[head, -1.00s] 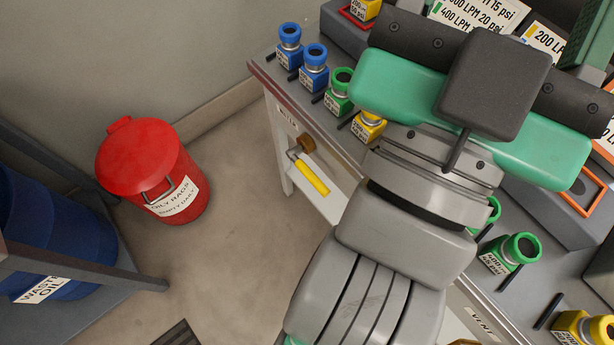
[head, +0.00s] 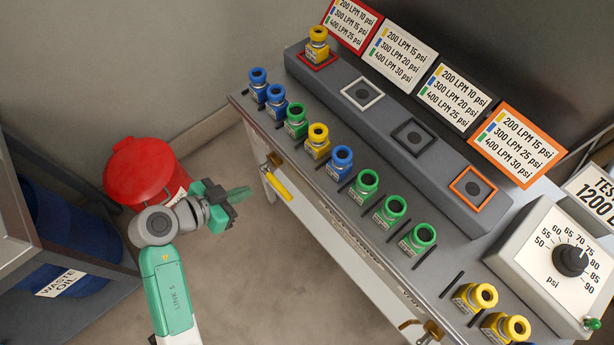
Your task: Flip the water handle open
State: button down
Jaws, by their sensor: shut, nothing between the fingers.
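The water handle (head: 281,188) is a yellow lever on a brass valve at the front of the bench, near its left end. It slants down to the right. My gripper (head: 243,192) is left of the handle, shut and empty, its green fingers pointing right toward it. A gap shows between the fingertips and the lever in the picture; the depth between them is hard to tell.
A red oily-rags bin (head: 140,165) stands behind my gripper, and a blue waste-oil drum (head: 75,235) sits in a grey frame at left. The bench (head: 375,235) carries several coloured fittings. Another brass valve (head: 431,329) is at the lower front. Floor before the bench is clear.

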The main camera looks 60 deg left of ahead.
jog(key=shift+s+d+f, duration=0.2)
jog(key=shift+s+f, duration=0.2)
jog(key=shift+s, duration=0.05)
jog(key=b, duration=0.4)
send_over(279, 187)
jog(key=s+d, duration=0.2)
jog(key=s, duration=0.1)
notch_tip(279, 187, down, 6)
jog(key=r, duration=0.1)
jog(key=f, duration=0.1)
jog(key=f+b, duration=0.1)
jog(key=f, duration=0.1)
jog(key=w+f, duration=0.1)
jog(key=shift+a+f, duration=0.15)
jog(key=shift+a, duration=0.1)
jog(key=shift+f+b, duration=0.15)
jog(key=shift+b, duration=0.15)
